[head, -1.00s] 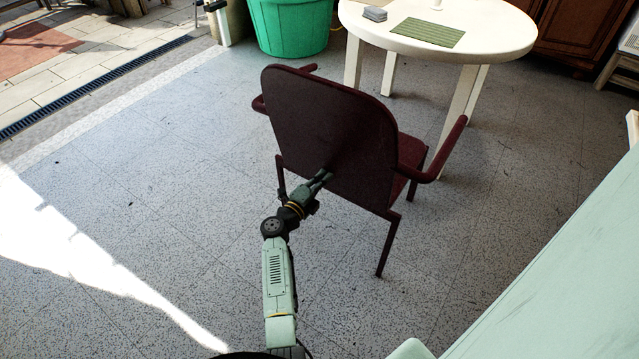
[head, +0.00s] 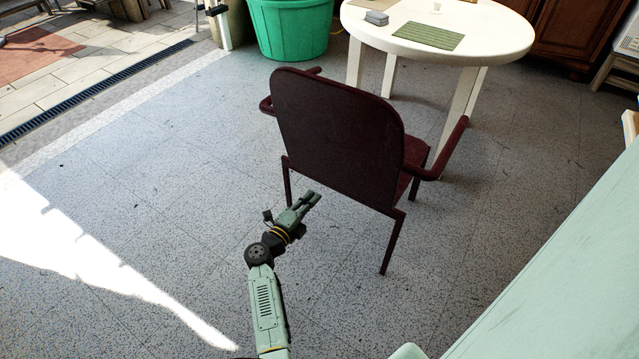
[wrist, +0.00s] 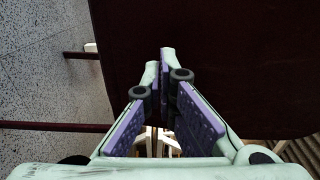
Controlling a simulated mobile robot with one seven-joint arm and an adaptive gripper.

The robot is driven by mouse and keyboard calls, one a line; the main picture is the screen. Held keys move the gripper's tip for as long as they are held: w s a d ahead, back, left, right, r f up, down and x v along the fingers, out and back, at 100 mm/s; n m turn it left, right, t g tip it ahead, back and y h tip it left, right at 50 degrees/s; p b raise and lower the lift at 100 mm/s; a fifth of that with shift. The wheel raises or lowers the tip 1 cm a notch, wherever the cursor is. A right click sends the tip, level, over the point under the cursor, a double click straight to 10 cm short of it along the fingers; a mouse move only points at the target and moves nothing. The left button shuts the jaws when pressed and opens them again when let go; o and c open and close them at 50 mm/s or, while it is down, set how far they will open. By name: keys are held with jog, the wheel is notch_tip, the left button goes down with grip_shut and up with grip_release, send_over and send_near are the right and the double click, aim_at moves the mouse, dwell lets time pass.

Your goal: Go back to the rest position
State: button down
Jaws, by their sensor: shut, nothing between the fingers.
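My gripper (head: 314,197) is in front of the lower part of a dark red armchair's back (head: 340,135) in the head view. Its fingers point up and to the right. In the wrist view my gripper (wrist: 158,60) has its fingertips close together, with purple inner pads and nothing between them. The chair back (wrist: 240,60) fills the upper right of the wrist view. I cannot tell how wide the gap between fingertips and chair is. My light green arm reaches up from the bottom of the head view.
A white round table (head: 480,45) with a green mat (head: 428,35) stands beyond the chair. A green tub (head: 290,28) is at the back. A pale green surface (head: 560,270) fills the right edge. Speckled floor (head: 150,180) is open to the left.

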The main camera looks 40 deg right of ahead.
jog(key=shift+v, duration=1.75)
